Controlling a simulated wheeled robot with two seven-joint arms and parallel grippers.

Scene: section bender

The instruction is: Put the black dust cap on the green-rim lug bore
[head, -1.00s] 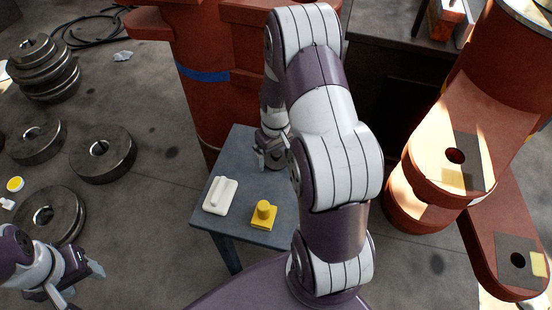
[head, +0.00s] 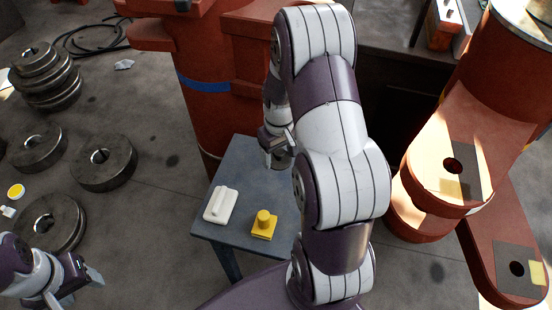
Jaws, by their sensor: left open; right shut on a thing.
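My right gripper (head: 280,157) is over the far right part of the small blue-grey table, partly hidden by my own arm. It is shut on a small dark thing, which fits the black dust cap but is too small and covered to see clearly. No other black cap shows. On the right, one red lug has a dark bore (head: 453,166), and a lower lug has another bore (head: 517,269). I see no green rim on either bore. My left gripper (head: 78,284) is open and empty at the lower left, away from the table.
The table (head: 218,234) holds a white block (head: 220,204) and a yellow knobbed block (head: 264,225). A red column with a blue band (head: 205,82) stands behind it. Several steel rings (head: 103,162) lie on the floor at left. A dark bench (head: 380,62) stands at the back.

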